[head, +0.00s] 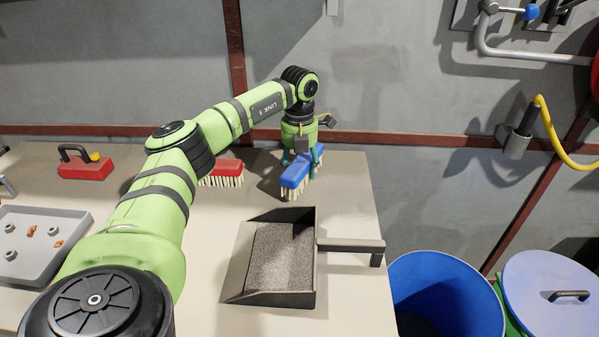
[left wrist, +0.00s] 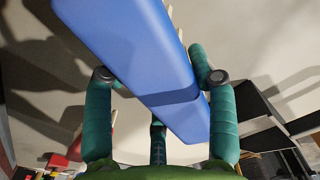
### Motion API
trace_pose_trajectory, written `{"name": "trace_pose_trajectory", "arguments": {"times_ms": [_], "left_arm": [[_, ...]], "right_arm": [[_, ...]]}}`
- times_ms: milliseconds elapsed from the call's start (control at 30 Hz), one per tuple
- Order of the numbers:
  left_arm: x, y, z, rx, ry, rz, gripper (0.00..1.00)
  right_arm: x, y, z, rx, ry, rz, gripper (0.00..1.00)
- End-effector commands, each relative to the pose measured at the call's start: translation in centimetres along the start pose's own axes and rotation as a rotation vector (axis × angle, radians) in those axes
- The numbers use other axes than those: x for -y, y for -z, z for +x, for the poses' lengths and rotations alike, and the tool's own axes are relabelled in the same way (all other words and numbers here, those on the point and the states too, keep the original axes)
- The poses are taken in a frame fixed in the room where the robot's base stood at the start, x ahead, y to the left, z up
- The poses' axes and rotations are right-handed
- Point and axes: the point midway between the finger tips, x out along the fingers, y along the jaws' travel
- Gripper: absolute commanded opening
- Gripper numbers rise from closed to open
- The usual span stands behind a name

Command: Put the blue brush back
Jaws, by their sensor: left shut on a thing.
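The blue brush (head: 297,180) has a blue back and pale bristles that point down. It is near the back right of the table, above the dustpan in the head view. My left gripper (head: 301,167) comes down from above and is shut on it. In the left wrist view the blue back of the brush (left wrist: 140,60) lies slantwise between the teal fingers of my left gripper (left wrist: 158,85). The shadow beside the brush suggests it is at or just above the table; I cannot tell which. My right gripper is in neither view.
A black dustpan (head: 308,300) with grey grit lies in front of the brush. A red brush (head: 227,168) lies left of it, partly behind my arm. A red block with a black handle (head: 85,170) and a grey tray (head: 78,222) are further left. A blue bin (head: 440,290) stands right of the table.

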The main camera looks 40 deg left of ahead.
Motion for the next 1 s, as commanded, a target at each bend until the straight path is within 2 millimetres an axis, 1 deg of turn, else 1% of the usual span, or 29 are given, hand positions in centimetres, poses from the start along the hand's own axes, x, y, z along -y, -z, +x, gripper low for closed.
{"name": "trace_pose_trajectory", "arguments": {"times_ms": [33,133,367,500,533,567,900,1000], "left_arm": [[0.0,0.1,0.8,-0.003,-0.001,-0.001,0.28],[0.0,0.1,1.9,-0.002,-0.001,-0.001,0.28],[0.0,0.0,1.9,0.001,0.0,-0.001,0.28],[0.0,0.0,2.3,0.0,0.0,-0.001,0.28],[0.0,0.0,2.3,0.0,0.0,-0.001,0.69],[0.0,0.0,2.3,0.0,0.0,-0.001,0.81],[0.0,0.0,2.2,0.0,0.0,-0.001,0.81],[0.0,0.0,1.7,0.001,0.0,-0.001,0.81]], "right_arm": [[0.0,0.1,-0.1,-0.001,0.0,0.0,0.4],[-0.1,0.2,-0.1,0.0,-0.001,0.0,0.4],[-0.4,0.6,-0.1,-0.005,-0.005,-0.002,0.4],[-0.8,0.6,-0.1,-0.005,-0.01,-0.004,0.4],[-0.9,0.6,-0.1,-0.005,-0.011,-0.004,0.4],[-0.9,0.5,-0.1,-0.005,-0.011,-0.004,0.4],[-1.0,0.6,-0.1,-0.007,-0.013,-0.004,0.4],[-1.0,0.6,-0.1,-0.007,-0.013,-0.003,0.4]]}}
